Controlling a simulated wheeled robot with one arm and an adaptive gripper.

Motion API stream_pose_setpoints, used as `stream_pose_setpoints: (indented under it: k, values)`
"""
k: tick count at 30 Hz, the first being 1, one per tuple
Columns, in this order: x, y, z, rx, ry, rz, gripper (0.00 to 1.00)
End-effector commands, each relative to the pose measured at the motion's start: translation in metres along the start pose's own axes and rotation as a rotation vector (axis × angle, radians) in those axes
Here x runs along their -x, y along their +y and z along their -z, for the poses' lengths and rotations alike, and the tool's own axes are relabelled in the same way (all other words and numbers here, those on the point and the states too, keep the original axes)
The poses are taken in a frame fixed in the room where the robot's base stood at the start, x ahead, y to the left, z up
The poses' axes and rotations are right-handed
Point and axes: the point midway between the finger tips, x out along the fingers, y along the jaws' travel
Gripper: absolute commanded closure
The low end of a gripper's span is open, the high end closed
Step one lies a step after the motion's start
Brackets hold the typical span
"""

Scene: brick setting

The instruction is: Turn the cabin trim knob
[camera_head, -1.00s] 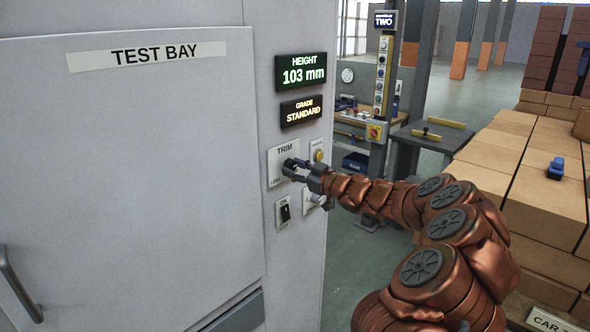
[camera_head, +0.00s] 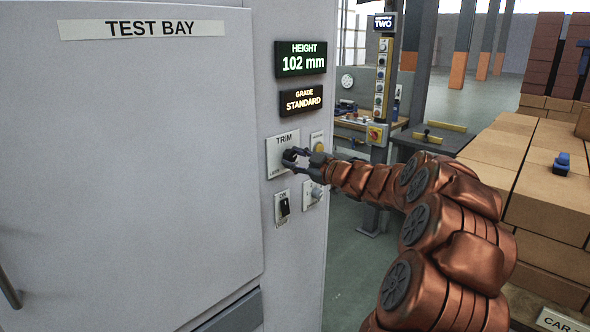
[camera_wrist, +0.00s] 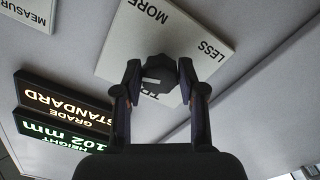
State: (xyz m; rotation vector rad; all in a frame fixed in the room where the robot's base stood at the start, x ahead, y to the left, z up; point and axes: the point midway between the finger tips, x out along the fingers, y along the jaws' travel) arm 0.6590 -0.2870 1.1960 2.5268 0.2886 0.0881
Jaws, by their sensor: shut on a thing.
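The trim knob (camera_wrist: 158,76) is dark and faceted, with a pale mark on its face, on a white plate (camera_wrist: 205,35) lettered MORE and LESS in the wrist view. My gripper (camera_wrist: 160,78) is shut on the knob, one finger on each side. In the head view my gripper (camera_head: 293,157) is at the TRIM plate (camera_head: 274,165) on the cabinet side and largely hides the knob. A green display (camera_head: 301,59) reads HEIGHT 102 mm.
A GRADE STANDARD display (camera_head: 301,101) is above the plate. A yellow button (camera_head: 319,146) is to its right, and a black switch (camera_head: 284,206) and a small knob (camera_head: 316,191) are below. Stacked bricks (camera_head: 535,150) stand at the right.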

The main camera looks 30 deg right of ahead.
Motion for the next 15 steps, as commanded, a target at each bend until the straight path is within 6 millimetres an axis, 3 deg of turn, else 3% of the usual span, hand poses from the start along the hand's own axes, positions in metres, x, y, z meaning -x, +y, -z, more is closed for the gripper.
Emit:
stream_pose_setpoints:
  k: [15]
  values:
    - [0.0004, -0.0017, -0.0046, 0.411, 0.002, 0.000, 0.95]
